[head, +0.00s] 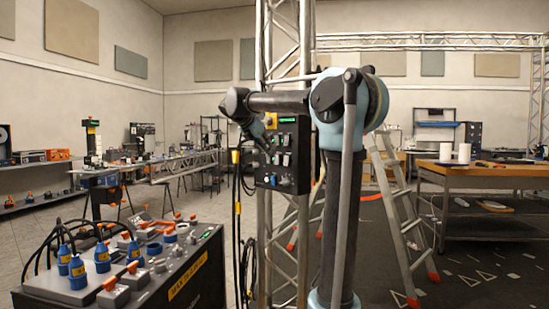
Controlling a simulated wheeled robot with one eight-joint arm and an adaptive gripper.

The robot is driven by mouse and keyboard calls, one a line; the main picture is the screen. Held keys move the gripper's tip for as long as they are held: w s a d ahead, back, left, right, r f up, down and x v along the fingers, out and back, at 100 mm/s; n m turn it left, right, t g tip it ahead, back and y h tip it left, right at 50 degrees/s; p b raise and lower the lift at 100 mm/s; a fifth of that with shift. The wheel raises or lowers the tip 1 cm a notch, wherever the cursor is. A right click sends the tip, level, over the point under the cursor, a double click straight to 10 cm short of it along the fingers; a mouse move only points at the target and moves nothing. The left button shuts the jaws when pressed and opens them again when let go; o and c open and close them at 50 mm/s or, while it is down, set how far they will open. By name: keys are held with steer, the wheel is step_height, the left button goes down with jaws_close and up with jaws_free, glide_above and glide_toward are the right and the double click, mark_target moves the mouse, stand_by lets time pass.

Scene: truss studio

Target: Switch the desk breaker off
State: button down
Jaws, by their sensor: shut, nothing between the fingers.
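A dark control panel (301,150) hangs on the truss column near the middle of the head view. It carries small light-coloured switches (286,160), a green lit strip (289,120) and knobs low down. Their labels are too small to read, so I cannot tell which one is the desk breaker or its position. My gripper (267,153) is shut and empty, pointing down and right at the panel's left part. It hides some of the panel face. I cannot tell whether its tips touch a switch.
A black power box (190,268) with blue plugs and orange-tipped levers stands at the lower left. Cables hang beside the truss (279,225). A stepladder (397,215) and a wooden workbench (490,183) stand to the right. Open floor lies at the lower right.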

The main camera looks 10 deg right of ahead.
steer(key=d+r+v, duration=0.1)
steer(key=v, duration=0.5)
steer(key=shift+w, duration=0.2)
steer(key=shift+f, duration=0.1)
steer(key=s+d+f+m+g+y, duration=0.2)
steer(key=s+d+f+m, duration=0.4)
steer(key=s+f, duration=0.45)
steer(key=s+d+f+m+g+y, duration=0.1)
steer(key=s+d+f+m, duration=0.5)
steer(key=s+f, duration=0.4)
steer(key=s+f+m+y, duration=0.1)
steer(key=s+f+m, duration=0.3)
steer(key=f, duration=0.5)
steer(key=s+a+f+m+y, duration=0.1)
steer(key=s+f+m+y, duration=0.1)
steer(key=s+f+m, duration=0.3)
steer(key=s+f+m+y, duration=0.1)
steer(key=s+f+m, duration=0.3)
steer(key=s+f, duration=0.5)
step_height(320, 180, down, 5)
steer(key=shift+s+a+r+m+g+y, duration=0.15)
steer(key=shift+a+r+m+g+y, duration=0.15)
steer(key=shift+g+y, duration=0.1)
